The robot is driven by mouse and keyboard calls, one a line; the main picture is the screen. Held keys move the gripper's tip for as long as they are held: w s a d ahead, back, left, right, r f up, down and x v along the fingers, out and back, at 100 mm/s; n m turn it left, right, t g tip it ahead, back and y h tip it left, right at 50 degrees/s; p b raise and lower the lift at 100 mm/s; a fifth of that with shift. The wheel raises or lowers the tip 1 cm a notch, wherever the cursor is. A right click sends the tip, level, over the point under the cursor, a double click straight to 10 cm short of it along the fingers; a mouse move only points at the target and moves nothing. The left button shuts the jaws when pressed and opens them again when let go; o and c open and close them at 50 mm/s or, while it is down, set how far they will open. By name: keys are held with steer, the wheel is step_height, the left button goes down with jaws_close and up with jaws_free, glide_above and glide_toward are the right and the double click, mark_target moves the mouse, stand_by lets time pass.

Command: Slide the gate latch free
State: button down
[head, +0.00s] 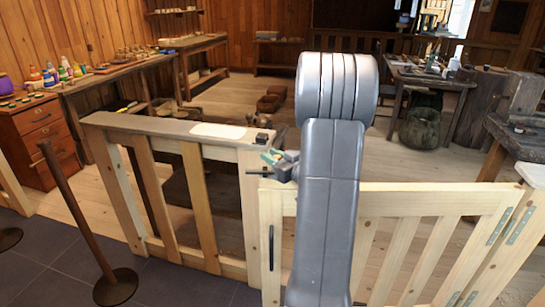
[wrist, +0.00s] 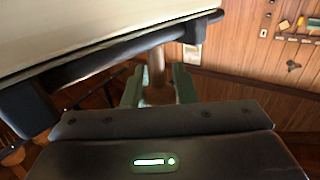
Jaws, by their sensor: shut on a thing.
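The low light-wood gate (head: 400,200) stands at the right, partly hidden by my arm. Its dark latch bar (head: 258,173) lies level near the top of the post, where the gate meets the fence. My gripper (head: 276,158) is at this latch, its greenish fingers partly hidden by my arm and wrist. In the wrist view, the two green fingers (wrist: 158,88) are closed around a brownish upright peg (wrist: 156,66), which appears to be the latch knob. A dark bar (wrist: 130,48) runs beside it under a pale wooden edge. How far the latch has slid cannot be told.
A fence section (head: 190,190) with a brown top rail and a white sheet stands to the left. A rusty post on a round base (head: 115,288) stands at front left. Metal hinges (head: 520,228) sit at the gate's right end. Workbenches line the room behind.

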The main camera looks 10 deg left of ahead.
steer(key=shift+w+d, duration=0.25)
steer(key=shift+d, duration=0.9)
steer(key=shift+w+d, duration=0.25)
steer(key=shift+d, duration=0.9)
steer(key=c, duration=1.2)
jaws_free()
steer(key=shift+d, duration=0.2)
steer(key=v, duration=1.3)
steer(key=shift+s+d+b, duration=0.2)
steer(key=shift+d+b, duration=0.1)
steer(key=shift+b, duration=0.05)
steer(key=shift+a, duration=0.1)
steer(key=x, duration=1.3)
steer(key=shift+w+a+p, duration=0.2)
steer(key=shift+a+p, duration=0.15)
steer(key=shift+p, duration=0.05)
